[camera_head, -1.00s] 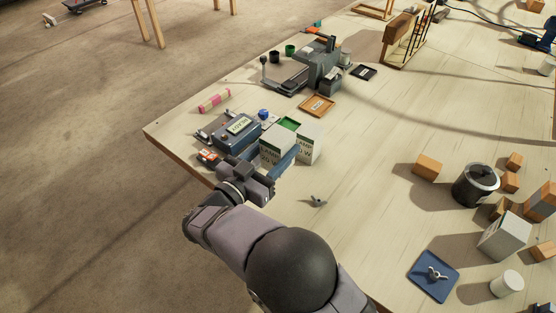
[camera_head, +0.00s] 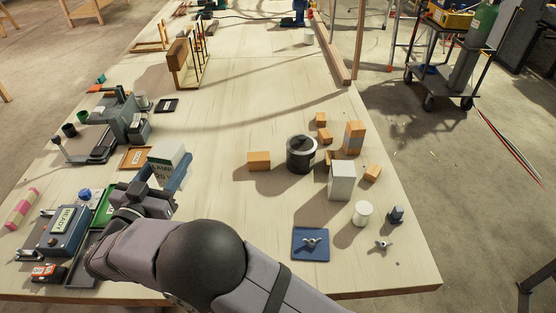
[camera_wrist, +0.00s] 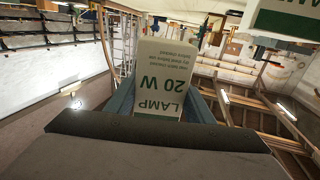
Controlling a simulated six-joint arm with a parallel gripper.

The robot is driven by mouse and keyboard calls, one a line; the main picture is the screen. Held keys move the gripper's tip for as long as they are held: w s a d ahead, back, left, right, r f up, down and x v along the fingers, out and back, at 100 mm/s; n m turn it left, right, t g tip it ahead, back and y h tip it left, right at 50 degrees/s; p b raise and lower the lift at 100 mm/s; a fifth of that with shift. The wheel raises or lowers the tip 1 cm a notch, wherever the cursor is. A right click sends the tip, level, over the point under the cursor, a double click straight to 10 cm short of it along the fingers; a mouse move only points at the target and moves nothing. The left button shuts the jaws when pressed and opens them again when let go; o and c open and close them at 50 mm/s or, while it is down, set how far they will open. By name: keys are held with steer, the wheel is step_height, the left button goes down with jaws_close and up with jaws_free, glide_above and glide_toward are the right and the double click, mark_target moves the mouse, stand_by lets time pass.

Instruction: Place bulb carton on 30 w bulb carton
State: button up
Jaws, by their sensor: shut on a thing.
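A white carton (camera_head: 164,166) with green print sits between the blue fingers of my gripper (camera_head: 165,180). In the wrist view this carton (camera_wrist: 163,82) reads "LAMP 20 W", upside down in the picture, with a finger on each side. My gripper is shut on it at the left side of the table; I cannot tell its height above the tabletop. A second white and green carton (camera_wrist: 284,20) shows partly at the top right of the wrist view; its wattage is out of sight. In the head view I cannot make out that second carton clearly.
A blue READY box (camera_head: 65,228), a green tray (camera_head: 105,203) and an orange tray (camera_head: 136,157) lie around my gripper. To the right stand a dark pot (camera_head: 301,156), a pale box (camera_head: 342,181) and several orange blocks. The table's middle is mostly clear.

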steer(key=w+d+r+m+g+h, duration=0.1)
steer(key=w+d+r+m+h, duration=0.2)
steer(key=d, duration=0.4)
steer(key=w+d+r+g+h, duration=0.1)
steer(key=w+d+h, duration=0.1)
steer(key=w+d, duration=0.5)
step_height(320, 180, up, 4)
steer(key=m+g+h+p, duration=0.2)
steer(key=m+g+h, duration=0.5)
steer(key=m+g, duration=0.15)
glide_above(344, 168)
steer(key=shift+n, duration=0.45)
steer(key=shift+f+p, duration=0.85)
steer(key=shift+f, duration=4.3)
steer(key=shift+f, duration=0.2)
steer(key=o, duration=1.1)
